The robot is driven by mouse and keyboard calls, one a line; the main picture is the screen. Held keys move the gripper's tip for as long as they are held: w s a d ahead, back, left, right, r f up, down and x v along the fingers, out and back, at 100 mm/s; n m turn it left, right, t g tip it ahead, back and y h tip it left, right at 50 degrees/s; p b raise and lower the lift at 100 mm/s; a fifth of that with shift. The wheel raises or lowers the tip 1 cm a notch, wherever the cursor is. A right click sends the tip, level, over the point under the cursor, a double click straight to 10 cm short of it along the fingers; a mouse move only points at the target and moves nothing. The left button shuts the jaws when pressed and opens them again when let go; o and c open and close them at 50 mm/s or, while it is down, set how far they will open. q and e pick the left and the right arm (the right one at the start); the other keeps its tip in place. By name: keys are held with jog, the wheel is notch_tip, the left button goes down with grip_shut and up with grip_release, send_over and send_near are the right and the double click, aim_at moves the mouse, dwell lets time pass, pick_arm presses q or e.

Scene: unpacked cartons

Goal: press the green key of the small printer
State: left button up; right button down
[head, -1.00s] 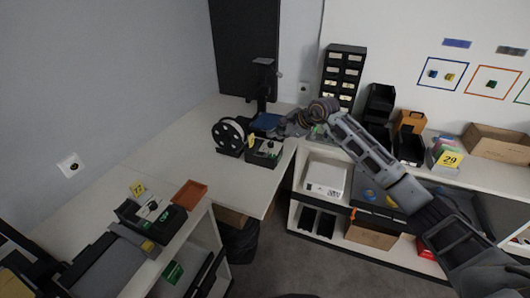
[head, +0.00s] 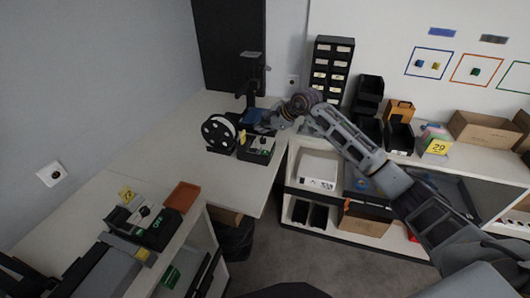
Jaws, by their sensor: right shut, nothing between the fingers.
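The small printer (head: 256,151) is a dark box on the far part of the left table, near the corner. Small light and coloured parts show on its top; I cannot clearly make out the green key. My right arm reaches in from the right, and my right gripper (head: 270,122) is shut and empty, just behind and above the printer. I cannot tell whether its fingertips touch anything. My left gripper is not in view.
A black reel (head: 219,134) stands just left of the printer. A dark stand (head: 251,85) is behind it. A drawer tower (head: 330,68) and black bins stand to the right. An orange tray (head: 183,196) lies nearer. The tabletop between is clear.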

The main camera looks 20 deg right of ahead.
aim_at(264, 153)
jog(key=shift+f+b, duration=0.9)
jog(key=shift+f, duration=1.9)
jog(key=shift+f+b, duration=0.65)
jog(key=shift+f, duration=0.2)
jog(key=shift+f+b, duration=0.3)
jog(key=shift+f, duration=0.25)
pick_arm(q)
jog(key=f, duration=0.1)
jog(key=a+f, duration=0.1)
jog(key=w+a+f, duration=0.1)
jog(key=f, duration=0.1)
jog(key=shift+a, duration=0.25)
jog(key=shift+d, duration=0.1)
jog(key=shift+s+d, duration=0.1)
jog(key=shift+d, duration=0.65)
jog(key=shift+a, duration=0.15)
